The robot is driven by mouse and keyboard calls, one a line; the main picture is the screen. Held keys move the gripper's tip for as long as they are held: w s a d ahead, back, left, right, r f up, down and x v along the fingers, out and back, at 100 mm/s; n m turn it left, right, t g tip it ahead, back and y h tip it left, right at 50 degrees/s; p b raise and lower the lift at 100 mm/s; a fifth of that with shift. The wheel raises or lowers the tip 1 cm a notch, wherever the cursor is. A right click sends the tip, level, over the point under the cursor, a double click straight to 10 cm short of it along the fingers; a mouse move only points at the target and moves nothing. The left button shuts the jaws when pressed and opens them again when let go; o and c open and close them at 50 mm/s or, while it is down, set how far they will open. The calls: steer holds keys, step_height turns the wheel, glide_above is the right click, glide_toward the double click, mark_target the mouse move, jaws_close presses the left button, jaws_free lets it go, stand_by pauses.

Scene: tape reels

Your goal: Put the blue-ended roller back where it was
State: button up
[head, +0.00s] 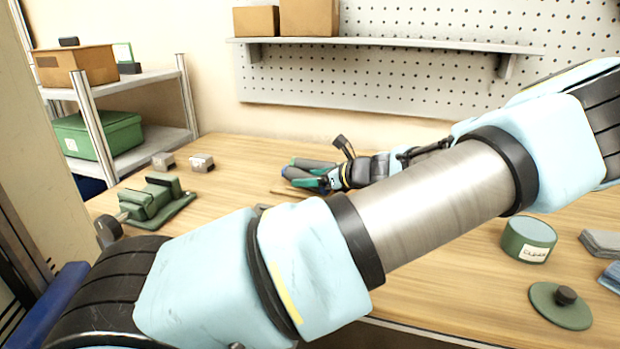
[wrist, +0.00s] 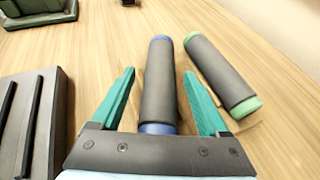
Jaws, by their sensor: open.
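The blue-ended roller (wrist: 159,85) is dark grey with blue ends. In the wrist view it lies lengthwise between the two teal fingers of my gripper (wrist: 160,74). The fingers are spread, with a gap on each side of the roller. Its near blue end is close to the gripper's palm; I cannot tell whether they touch. A green-ended roller (wrist: 221,76) lies at a slant just right of the right finger. In the head view my gripper (head: 305,177) is low over the middle of the table, and my arm hides part of the area.
A green device (head: 152,202) stands at the table's left, with two small blocks (head: 202,162) behind it. A green tin (head: 529,239) and a round lid (head: 560,305) are at the right. A shelf (head: 385,44) hangs on the back wall.

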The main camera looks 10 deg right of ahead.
steer(key=b+v, duration=0.2)
steer(key=v, duration=1)
steer(key=shift+r, duration=0.15)
